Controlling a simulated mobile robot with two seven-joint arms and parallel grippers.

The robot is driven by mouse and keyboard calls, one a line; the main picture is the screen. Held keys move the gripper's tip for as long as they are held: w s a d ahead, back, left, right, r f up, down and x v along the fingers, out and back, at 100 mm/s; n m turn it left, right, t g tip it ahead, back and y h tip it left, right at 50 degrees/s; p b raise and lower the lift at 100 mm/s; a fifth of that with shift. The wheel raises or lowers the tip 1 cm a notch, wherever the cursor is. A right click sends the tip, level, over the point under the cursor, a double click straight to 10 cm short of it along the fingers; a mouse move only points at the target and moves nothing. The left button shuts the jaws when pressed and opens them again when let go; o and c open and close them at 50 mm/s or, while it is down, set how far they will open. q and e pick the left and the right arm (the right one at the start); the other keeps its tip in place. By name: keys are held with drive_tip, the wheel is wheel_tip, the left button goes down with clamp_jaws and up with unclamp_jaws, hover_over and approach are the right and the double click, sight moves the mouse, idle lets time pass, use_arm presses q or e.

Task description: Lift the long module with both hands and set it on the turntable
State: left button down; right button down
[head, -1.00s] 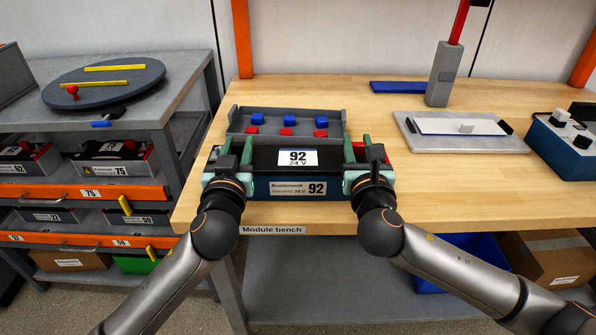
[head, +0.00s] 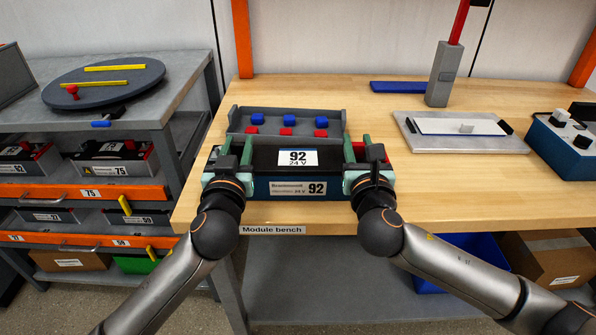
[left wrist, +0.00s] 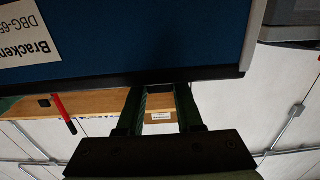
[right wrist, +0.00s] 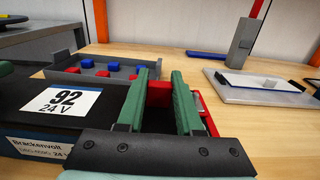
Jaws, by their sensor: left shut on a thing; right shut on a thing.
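The long module (head: 262,190) is a dark blue box with a black top and "92" labels. It is at the front edge of the module bench; I cannot tell whether its underside touches the wood. My left gripper (head: 227,146) is shut on its left end, and my right gripper (head: 358,150) is shut on its right end. In the right wrist view the green fingers straddle a red part of the module (right wrist: 159,92). In the left wrist view the module's blue side (left wrist: 150,40) hides part of the grip. The turntable (head: 130,93) is a dark grey disc at the far left.
The turntable carries two yellow strips (head: 115,68) and a red knob (head: 72,90). A grey tray (head: 236,118) with blue and red blocks stands right behind the module. A grey plate (head: 405,135) and a blue box (head: 560,150) are further right. A gap separates the bench from the turntable's stand.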

drive_tip(key=shift+f, duration=0.1)
use_arm(q)
drive_tip(key=shift+r, duration=0.3)
use_arm(e)
drive_tip(key=shift+r, duration=0.35)
